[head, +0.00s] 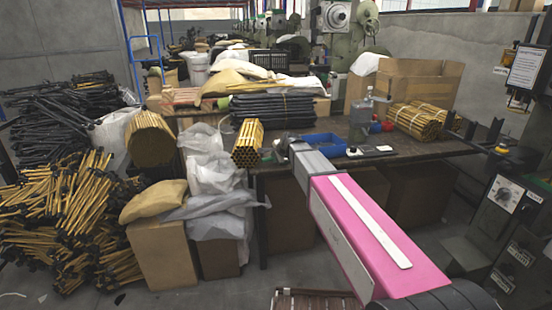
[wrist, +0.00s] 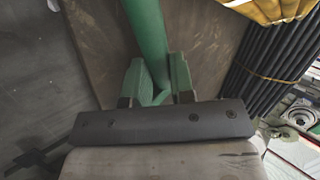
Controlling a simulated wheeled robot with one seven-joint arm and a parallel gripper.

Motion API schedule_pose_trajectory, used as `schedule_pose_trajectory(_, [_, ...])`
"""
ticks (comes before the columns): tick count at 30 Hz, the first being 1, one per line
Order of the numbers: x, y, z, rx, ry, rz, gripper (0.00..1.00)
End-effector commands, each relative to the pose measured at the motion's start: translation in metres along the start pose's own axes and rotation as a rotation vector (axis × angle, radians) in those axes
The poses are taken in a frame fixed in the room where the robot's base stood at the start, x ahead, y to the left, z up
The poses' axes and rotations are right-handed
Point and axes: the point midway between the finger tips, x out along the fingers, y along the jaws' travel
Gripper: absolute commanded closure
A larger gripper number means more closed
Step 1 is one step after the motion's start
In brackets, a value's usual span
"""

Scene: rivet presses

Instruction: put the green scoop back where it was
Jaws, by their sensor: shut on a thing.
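The green scoop (wrist: 147,38) shows in the wrist view as a green bar running up from between my fingers to the top edge. Its far end is out of that picture. My gripper (wrist: 153,82) is shut on it, with one finger on each side. In the head view my gripper (head: 280,147) is at the table's left front part, left of the blue tray. In the wrist view the brown tabletop (wrist: 93,35) lies behind the scoop.
The blue tray (head: 325,143) is right of my gripper. A bundle of yellow rods (head: 247,144) is close on its left. Black rods (head: 272,108) lie behind, also at right in the wrist view (wrist: 275,62). A cardboard box (head: 430,84) stands at the back right.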

Motion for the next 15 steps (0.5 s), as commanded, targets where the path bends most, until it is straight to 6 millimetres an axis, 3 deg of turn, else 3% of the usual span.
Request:
schedule_pose_trajectory(5, [0.0016,0.0018,0.0001,0.000,0.000,0.000,1.00])
schedule_pose_trajectory(6, [0.0018,0.0021,0.0001,0.000,0.000,0.000,0.71])
schedule_pose_trajectory(8, [0.0017,0.0019,0.0001,0.000,0.000,0.000,0.52])
schedule_pose_trajectory(15, [0.0016,0.0017,0.0001,0.000,0.000,0.000,0.52])
